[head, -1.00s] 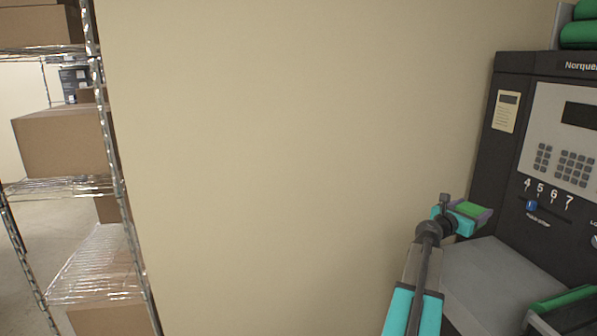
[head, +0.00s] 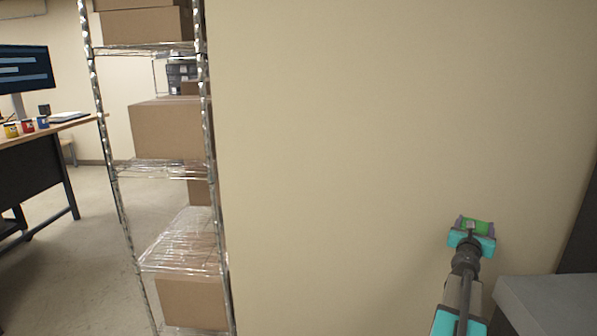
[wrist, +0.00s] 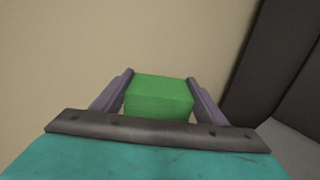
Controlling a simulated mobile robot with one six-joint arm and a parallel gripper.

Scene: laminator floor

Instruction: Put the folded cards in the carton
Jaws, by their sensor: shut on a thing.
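My gripper (head: 473,232) is held up in front of the beige wall at the lower right of the head view. It is shut on a green block (wrist: 160,95), which sits between both purple fingers in the wrist view. I cannot tell from its plain faces whether this block is the folded cards. No carton is clearly marked as the task's. Closed-looking brown cardboard boxes stand on the wire shelf, among them a large one (head: 170,130) on the middle level and one (head: 190,300) at the bottom.
The wire shelf (head: 165,168) stands left of the wall (head: 350,150). A desk (head: 60,134) with a monitor (head: 22,70) and small coloured jars is at the far left. Bare floor (head: 85,255) lies between. A grey surface (head: 550,305) is close at the lower right.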

